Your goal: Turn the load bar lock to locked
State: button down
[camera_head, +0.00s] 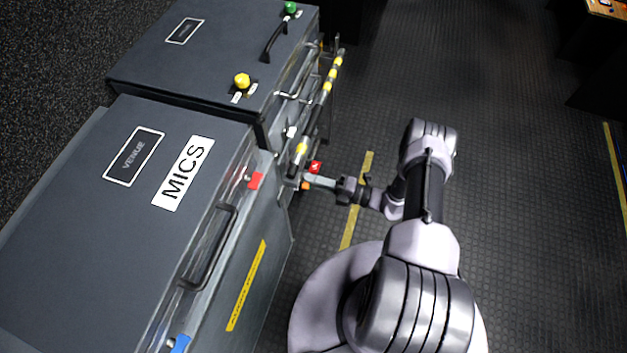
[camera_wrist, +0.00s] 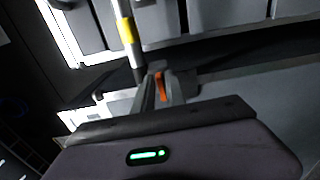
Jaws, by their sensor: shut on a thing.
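The load bar (camera_head: 325,88), dark with yellow bands, runs along the front of the far case; it also shows in the wrist view (camera_wrist: 123,28). Its lock, a small orange piece (camera_head: 305,186), is at the bar's near end, beside a red tag (camera_head: 315,167) with a white mark. My gripper (camera_head: 310,181) reaches it from the right. In the wrist view the orange lock (camera_wrist: 162,84) sits between the fingers of my gripper (camera_wrist: 158,88), which is shut on it. The fingers hide part of the lock, and I cannot tell its exact turn.
A grey case labelled MICS (camera_head: 60,235) stands at the near left, with a black handle and red and blue tabs. A second grey case (camera_head: 215,65) with yellow and green knobs stands behind it. The dark floor (camera_head: 500,130) to the right is clear, with yellow strips.

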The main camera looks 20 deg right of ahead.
dwell(0.4)
jog(key=c, duration=1.6)
grip_release()
jog(key=shift+o, duration=0.2)
jog(key=p+v, duration=0.2)
jog(key=v, duration=1.5)
jog(key=shift+s+d, duration=0.15)
jog(key=shift+d, duration=0.05)
